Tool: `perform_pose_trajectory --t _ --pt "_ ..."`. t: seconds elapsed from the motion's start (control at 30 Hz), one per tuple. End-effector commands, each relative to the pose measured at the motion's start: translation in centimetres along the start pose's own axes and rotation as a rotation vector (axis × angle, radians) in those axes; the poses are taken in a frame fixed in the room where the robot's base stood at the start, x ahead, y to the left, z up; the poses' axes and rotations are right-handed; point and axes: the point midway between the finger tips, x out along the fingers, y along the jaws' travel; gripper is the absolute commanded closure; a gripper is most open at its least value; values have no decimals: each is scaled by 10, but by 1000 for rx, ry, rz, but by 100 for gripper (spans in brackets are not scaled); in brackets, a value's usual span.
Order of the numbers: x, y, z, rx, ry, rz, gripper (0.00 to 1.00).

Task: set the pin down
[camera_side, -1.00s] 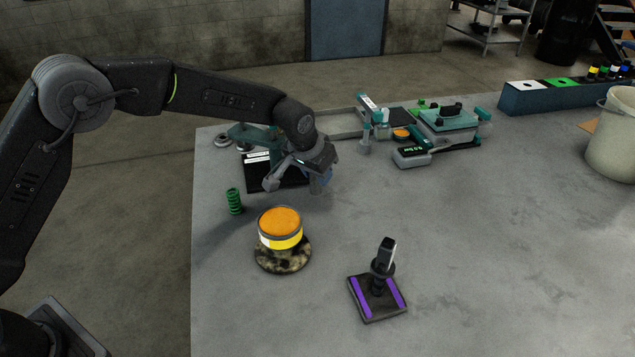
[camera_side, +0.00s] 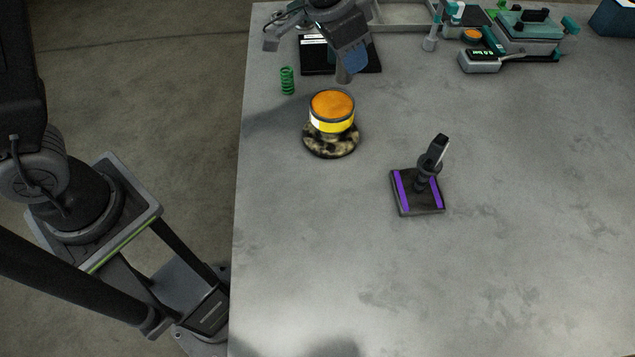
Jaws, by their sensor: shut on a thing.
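My gripper (camera_side: 347,62) is at the top of the view, pointing down, with blue fingertip pads. It is shut on the pin (camera_side: 343,75), a short grey cylinder whose lower end shows below the fingers. The pin is over or just in front of the near edge of a black mat (camera_side: 312,58) with white labels. Whether the pin touches the surface cannot be told from here. The fingers hide its upper part.
An orange-topped can with a yellow band (camera_side: 332,108) stands on a mottled round base in front of the gripper. A green spring (camera_side: 287,81) stands to its left. A purple-striped stand (camera_side: 418,192) is to the right. The table's near part (camera_side: 400,290) is clear.

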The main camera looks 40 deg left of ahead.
Motion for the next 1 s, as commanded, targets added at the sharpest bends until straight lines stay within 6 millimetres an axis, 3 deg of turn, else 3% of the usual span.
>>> perform_pose_trajectory --t 0.2,0.4,0.67,1.0 --pt "-26 34 67 156 8 60 100" --pt "-36 52 113 251 13 92 100" --pt "-30 69 133 294 12 105 100" --pt "15 140 139 298 10 105 100"
